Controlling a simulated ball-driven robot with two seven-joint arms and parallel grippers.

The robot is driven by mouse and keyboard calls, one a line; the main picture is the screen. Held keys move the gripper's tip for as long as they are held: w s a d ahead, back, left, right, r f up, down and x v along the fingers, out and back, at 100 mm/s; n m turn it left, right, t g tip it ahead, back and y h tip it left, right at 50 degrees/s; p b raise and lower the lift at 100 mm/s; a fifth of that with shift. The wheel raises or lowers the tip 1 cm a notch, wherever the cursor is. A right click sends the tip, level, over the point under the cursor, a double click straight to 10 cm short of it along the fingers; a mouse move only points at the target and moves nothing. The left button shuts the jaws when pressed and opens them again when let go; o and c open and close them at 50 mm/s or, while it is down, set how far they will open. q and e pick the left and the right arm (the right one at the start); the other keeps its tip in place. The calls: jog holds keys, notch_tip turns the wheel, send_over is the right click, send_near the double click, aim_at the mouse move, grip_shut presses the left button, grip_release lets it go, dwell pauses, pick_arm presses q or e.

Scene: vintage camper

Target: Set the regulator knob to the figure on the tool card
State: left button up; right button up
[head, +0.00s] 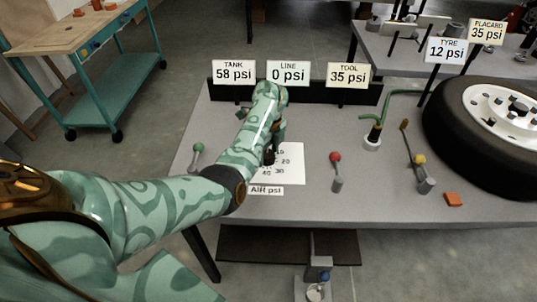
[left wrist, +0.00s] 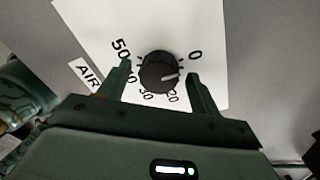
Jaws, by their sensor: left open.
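The black regulator knob (left wrist: 158,70) sits on a white dial plate (left wrist: 208,20) in the left wrist view. In the head view, my left gripper (head: 273,143) is over the knob (head: 269,157) and partly hides the dial. The tool card (head: 348,75) reads 35 psi. My right gripper is out of view.
The tank card (head: 234,73) reads 58 psi and the line card (head: 288,74) reads 0 psi. A green-topped lever (head: 197,150), a red-topped lever (head: 336,170), a yellow-topped lever (head: 420,170) and a tyre (head: 470,130) stand on the bench (head: 380,200).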

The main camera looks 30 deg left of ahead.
pick_arm(q)
jog(key=shift+f, duration=0.1)
jog(key=c, duration=1)
